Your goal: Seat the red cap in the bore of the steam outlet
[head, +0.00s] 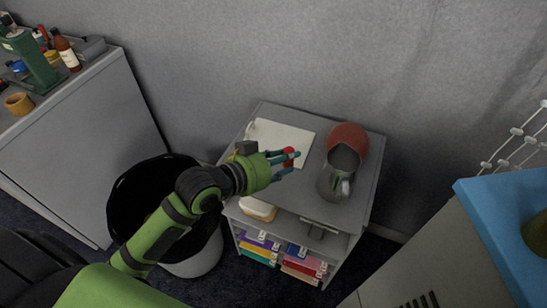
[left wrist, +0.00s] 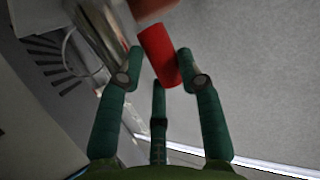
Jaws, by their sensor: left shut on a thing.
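The red cap (head: 289,153) is a small red cylinder. My left gripper (head: 291,160) is shut on it and holds it at the grey cabinet top, left of a grey metal vessel. In the left wrist view the cap (left wrist: 158,55) sits tilted between the green fingertips (left wrist: 160,78). The grey metal vessel (head: 331,184) has a handle and stands on the cabinet top. A round reddish-brown thing (head: 347,137) is right behind it. I cannot tell which part is the steam outlet, and its bore does not show. My right gripper is not in view.
A white sheet or board (head: 280,135) lies on the cabinet top (head: 302,205) behind my gripper. A black-lined bin (head: 135,190) stands left of the cabinet. Colored binders (head: 300,268) fill the lower shelf. A blue-topped surface (head: 500,220) is at right.

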